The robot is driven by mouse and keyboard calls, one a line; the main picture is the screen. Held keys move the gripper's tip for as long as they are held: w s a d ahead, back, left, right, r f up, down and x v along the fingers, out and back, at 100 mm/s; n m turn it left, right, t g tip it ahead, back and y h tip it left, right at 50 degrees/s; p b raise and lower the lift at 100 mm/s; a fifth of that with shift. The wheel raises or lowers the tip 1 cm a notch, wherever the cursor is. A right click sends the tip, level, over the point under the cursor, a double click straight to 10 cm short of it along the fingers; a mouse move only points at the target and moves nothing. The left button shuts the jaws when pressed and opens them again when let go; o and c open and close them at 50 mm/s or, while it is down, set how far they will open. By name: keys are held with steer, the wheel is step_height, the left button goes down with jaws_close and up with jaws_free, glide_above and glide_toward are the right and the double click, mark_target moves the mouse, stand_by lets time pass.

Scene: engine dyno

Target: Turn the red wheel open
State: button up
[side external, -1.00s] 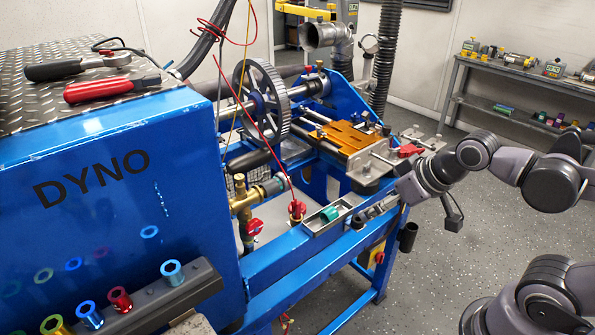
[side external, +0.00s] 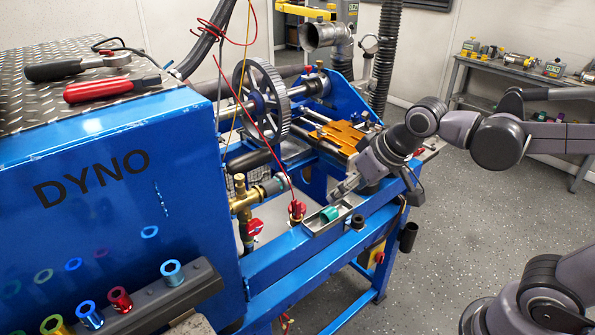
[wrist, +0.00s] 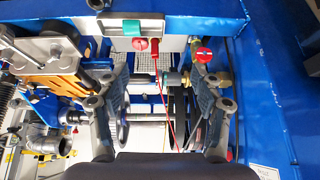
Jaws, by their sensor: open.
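In the side external view a red wheel (side external: 254,227) sits on the side of a brass pipe fitting (side external: 240,203). In the wrist view the round red wheel (wrist: 204,54) is at upper right, by the right finger, and the other red knob (wrist: 140,44) is at top centre. My gripper (side external: 339,191) is over the tray's right part, to the right of both. Its two fingers show wide apart in the wrist view (wrist: 160,78), with nothing held between them.
The tray (side external: 312,228) holds a green piece (side external: 329,214). A red wire (side external: 262,142) slants down to the standing knob. A spoked gear wheel (side external: 262,98) and an orange block (side external: 340,135) lie behind. The blue DYNO cabinet (side external: 110,200) bounds the left.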

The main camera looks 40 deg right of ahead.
steer(key=w+a+g, duration=0.1)
steer(key=w+a, duration=0.6)
steer(key=w, duration=0.1)
glide_toward(255, 223)
steer(key=shift+g, duration=0.4)
steer(key=shift+w+x, duration=0.2)
steer(key=shift+x, duration=2.3)
steer(key=shift+w+x, duration=0.15)
steer(key=shift+x, duration=2.35)
steer(key=shift+r, duration=0.15)
steer(key=c, duration=1.1)
